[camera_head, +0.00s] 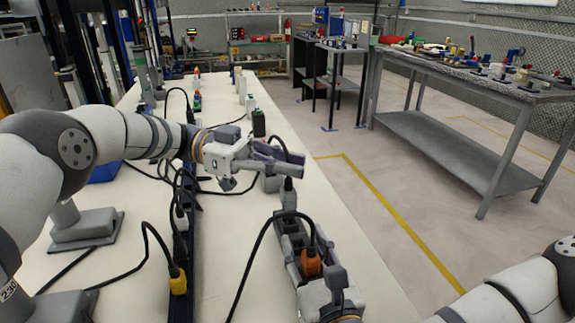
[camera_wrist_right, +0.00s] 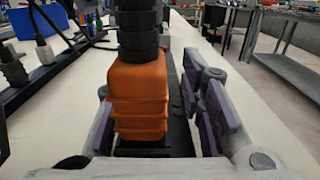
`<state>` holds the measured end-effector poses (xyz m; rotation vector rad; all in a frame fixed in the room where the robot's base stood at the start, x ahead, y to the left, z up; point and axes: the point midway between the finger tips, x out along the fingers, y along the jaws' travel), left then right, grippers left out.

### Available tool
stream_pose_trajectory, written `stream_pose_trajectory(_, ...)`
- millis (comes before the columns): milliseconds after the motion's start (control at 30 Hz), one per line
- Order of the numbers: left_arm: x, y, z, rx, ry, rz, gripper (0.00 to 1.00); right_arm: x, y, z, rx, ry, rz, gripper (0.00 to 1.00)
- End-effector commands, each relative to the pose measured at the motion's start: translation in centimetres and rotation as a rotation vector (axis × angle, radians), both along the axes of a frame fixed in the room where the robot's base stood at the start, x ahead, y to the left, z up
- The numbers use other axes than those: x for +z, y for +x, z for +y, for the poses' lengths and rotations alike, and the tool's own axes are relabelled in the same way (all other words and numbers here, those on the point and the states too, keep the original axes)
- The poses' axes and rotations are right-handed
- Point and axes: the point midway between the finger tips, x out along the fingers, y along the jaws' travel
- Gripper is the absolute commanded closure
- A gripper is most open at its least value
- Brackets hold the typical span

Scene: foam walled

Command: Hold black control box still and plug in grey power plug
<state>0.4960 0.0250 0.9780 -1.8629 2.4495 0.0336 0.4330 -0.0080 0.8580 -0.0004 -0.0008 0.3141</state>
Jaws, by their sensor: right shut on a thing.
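The black control box (camera_head: 291,243) lies lengthwise near the table's right edge, between the fingers of my right gripper (camera_head: 302,240). That gripper is shut on it; the purple pads of the right gripper (camera_wrist_right: 160,125) show beside the box in the right wrist view. An orange plug (camera_head: 311,263) stands upright on the box and fills the middle of the wrist view (camera_wrist_right: 138,95). My left gripper (camera_head: 287,158) is above the table, beyond the box's far end. A small dark connector shows under its fingertips; I cannot tell whether it is held. I cannot clearly identify the grey power plug.
A long black power strip (camera_head: 184,255) runs along the table on the left, with several plugs and cables, including a yellow plug (camera_head: 178,282). Bottles and small items stand farther back. Open floor and a cluttered workbench (camera_head: 460,75) are on the right.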

Motion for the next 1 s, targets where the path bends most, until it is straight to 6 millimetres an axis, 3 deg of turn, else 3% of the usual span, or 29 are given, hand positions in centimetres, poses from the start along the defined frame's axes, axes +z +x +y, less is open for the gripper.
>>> stream_pose_trajectory(1000,-1.6,0.0,0.0,-0.001,0.0,0.0,1.0,-0.1,0.0,0.0,0.001,0.0,0.004,1.0)
